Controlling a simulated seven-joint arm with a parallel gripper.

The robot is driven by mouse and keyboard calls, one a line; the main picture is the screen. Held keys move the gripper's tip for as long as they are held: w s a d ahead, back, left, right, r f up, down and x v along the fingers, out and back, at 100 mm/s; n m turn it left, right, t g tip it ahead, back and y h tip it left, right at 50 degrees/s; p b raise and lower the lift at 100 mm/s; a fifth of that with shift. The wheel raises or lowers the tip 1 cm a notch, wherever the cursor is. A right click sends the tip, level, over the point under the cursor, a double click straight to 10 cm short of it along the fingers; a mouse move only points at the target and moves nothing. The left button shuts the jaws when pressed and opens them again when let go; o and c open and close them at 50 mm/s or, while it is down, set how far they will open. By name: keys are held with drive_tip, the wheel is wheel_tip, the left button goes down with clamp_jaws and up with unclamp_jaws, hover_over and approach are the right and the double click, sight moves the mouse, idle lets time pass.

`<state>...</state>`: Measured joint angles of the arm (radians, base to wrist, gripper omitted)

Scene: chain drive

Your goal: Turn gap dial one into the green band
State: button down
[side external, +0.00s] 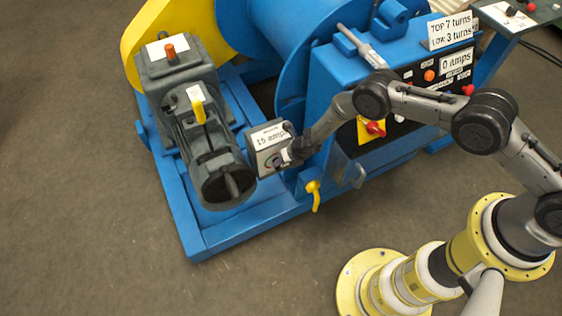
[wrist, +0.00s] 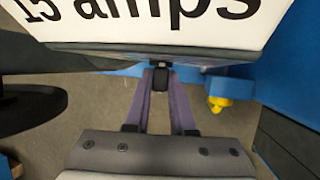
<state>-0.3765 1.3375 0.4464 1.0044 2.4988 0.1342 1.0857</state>
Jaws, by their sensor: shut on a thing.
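A grey box with a white "15 amps" label (side external: 268,138) stands at the end of the motor, on the blue frame. My gripper (side external: 285,157) is at the lower front of this box. In the wrist view the label (wrist: 150,18) fills the top. Below it, the two fingers of my gripper (wrist: 160,74) close on a small black knob (wrist: 160,80) at the box's lower edge. I cannot make out any writing or a green band on the knob, so I cannot tell whether it is gap dial one.
The grey motor (side external: 210,145) stands left of the box. A blue control panel with a "0 amps" label (side external: 456,63) and a red switch on a yellow plate (side external: 373,128) is to the right. A yellow handle (side external: 314,194) hangs below.

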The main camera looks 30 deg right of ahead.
drive_tip(key=shift+a+h, duration=0.1)
drive_tip(key=shift+h, duration=0.2)
drive_tip(key=shift+a+n+h, duration=0.15)
drive_tip(key=shift+n+h, duration=0.05)
drive_tip(key=shift+h, duration=0.55)
drive_tip(key=shift+a+n+h, duration=0.15)
drive_tip(key=shift+n+h, duration=0.05)
drive_tip(key=shift+h, duration=0.55)
drive_tip(key=shift+a+n+h, duration=0.25)
drive_tip(key=shift+n+h, duration=0.05)
drive_tip(key=shift+h, duration=1.4)
drive_tip(key=c, duration=0.8)
unclamp_jaws()
drive_tip(key=shift+o, duration=0.2)
drive_tip(key=v, duration=1.3)
drive_tip(key=shift+s+r, duration=0.2)
drive_tip(key=shift+r, duration=0.15)
drive_tip(key=shift+a, duration=0.1)
